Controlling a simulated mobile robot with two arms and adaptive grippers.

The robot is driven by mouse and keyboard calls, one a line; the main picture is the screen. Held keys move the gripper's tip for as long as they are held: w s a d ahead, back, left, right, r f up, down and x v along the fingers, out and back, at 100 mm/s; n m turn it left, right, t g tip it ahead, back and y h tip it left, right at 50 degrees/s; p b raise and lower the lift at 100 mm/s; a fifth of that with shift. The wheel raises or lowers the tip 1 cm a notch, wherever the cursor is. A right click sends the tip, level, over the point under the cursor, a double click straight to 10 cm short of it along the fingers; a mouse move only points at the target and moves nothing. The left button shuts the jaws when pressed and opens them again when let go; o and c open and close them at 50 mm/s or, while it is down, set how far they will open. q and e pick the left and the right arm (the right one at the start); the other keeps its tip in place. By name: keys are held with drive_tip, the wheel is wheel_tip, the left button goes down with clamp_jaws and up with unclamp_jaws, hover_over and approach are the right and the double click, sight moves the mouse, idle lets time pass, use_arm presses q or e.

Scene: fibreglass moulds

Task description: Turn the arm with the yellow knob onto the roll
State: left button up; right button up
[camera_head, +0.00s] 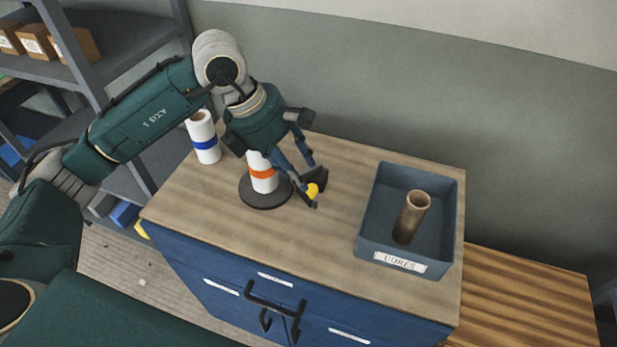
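A white roll with an orange band (263,173) stands upright on a round dark base (262,196) on the cabinet top. The yellow knob (313,190) is to the right of the roll, apart from it. My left gripper (310,188) reaches down from above with its dark fingertips at the knob. I cannot tell whether they are closed on it. The swing arm that carries the knob cannot be told apart from the dark fingers. My gripper hides the upper part of the roll. My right gripper is not in view.
A white roll with a blue band (204,140) stands at the back left of the wooden top (318,247). A grey bin labelled CORES (369,215), holding a brown tube (411,218), is at the right. Shelves (128,38) stand at the left. The top's front middle is clear.

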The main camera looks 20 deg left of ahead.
sight(312, 187)
use_arm(q)
drive_tip(key=p+x, duration=0.1)
drive_tip(key=x, duration=0.2)
drive_tip(key=shift+w+d+f, duration=0.1)
drive_tip(key=shift+w+f, duration=0.1)
drive_tip(key=x, duration=0.3)
drive_tip(key=shift+p, duration=0.3)
drive_tip(key=shift+w, duration=0.1)
drive_tip(key=shift+c, duration=0.5)
clamp_jaws()
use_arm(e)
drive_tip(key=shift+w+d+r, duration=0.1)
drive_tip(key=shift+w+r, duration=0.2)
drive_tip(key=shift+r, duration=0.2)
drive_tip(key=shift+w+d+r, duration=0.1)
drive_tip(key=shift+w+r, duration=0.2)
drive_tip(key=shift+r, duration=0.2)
